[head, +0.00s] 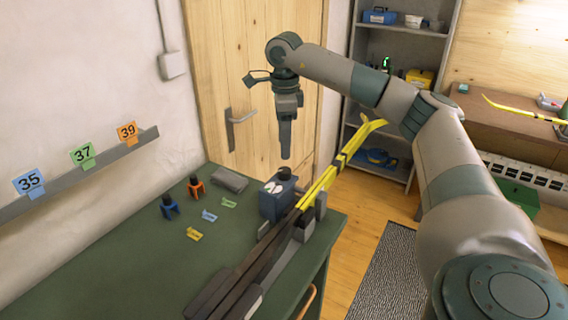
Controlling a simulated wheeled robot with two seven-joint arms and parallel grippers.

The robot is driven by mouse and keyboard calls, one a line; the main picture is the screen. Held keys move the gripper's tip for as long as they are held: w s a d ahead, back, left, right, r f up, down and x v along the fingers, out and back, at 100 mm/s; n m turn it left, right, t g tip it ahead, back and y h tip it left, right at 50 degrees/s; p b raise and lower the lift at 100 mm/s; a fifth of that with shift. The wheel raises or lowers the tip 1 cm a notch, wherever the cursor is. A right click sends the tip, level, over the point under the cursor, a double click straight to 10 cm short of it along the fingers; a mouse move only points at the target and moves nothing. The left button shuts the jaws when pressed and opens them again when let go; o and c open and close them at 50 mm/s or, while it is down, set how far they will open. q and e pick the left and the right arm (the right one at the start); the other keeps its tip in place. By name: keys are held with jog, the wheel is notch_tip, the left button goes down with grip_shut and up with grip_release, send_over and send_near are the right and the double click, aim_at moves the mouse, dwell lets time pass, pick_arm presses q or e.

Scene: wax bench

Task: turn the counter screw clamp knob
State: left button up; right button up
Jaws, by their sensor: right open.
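A dark round knob (286,174) sits on top of a blue-grey block-shaped device (274,203) at the bench's far right edge. I take this knob to be the clamp knob; the screw itself is not visible. My right gripper (285,156) points straight down just above the knob, with a small gap seeming to lie between them. Its fingers are seen edge-on; it is open and holds nothing. My left gripper is out of view.
Yellow skis (340,163) and dark bars (262,268) lie along the right side of the green bench (120,265). Orange (196,186) and blue (169,207) clips, small tags and a grey cloth (230,179) lie left of the device. The near-left bench top is clear.

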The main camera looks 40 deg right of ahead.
aim_at(284, 170)
jog(key=f+p, duration=0.1)
jog(key=f, duration=0.3)
jog(key=f+p, duration=0.1)
jog(key=f, duration=0.4)
jog(key=shift+w+d, duration=0.15)
jog(key=shift+w, duration=0.05)
jog(key=c, duration=1)
